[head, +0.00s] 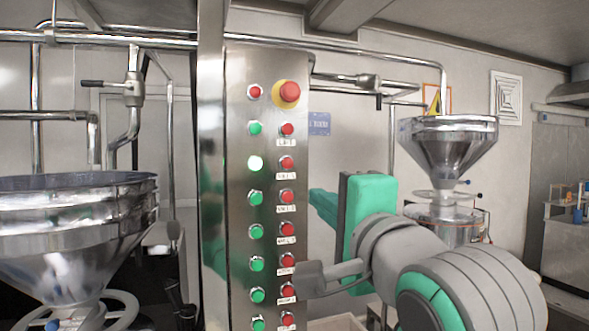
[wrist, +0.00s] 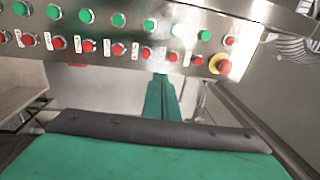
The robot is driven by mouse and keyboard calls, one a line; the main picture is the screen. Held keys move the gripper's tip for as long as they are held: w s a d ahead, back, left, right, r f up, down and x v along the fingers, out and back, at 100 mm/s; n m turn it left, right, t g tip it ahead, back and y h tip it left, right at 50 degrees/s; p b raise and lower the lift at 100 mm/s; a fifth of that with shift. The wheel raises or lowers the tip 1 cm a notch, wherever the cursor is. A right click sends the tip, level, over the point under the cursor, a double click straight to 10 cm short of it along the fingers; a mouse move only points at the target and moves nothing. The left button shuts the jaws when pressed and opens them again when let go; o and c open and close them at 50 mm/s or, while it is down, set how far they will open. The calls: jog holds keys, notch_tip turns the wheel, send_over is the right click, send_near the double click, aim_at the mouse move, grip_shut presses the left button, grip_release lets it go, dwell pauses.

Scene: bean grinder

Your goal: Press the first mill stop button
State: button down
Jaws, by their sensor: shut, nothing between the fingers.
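The steel button panel (head: 240,190) stands upright left of my gripper (head: 318,203). Its right column holds red buttons with small white labels, too small to read surely. The top labelled red button (head: 287,129) sits beside an unlit green one; the second red button (head: 286,164) sits beside a brightly lit green button (head: 255,163). My gripper is shut and empty. Its green fingers point at the panel around the third red button (head: 287,196), a little right of it. In the wrist view, the fingertips (wrist: 160,78) lie just below the red button row, apparently not touching.
A red emergency button (head: 289,92) with a yellow ring is at the panel's top right, beside a small red lamp or button (head: 255,92). A large steel hopper (head: 75,225) stands at left, a smaller hopper (head: 447,140) behind at right. Pipes run overhead.

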aim_at(287, 165)
jog(key=s+r, duration=0.2)
jog(key=r, duration=0.1)
jog(key=shift+s+a, duration=0.2)
jog(key=x, duration=1.3)
jog(key=shift+w+f, duration=0.1)
jog(key=shift+w, duration=0.05)
jog(key=shift+w+d, duration=0.15)
jog(key=shift+w, duration=0.15)
jog(key=shift+a, duration=0.4)
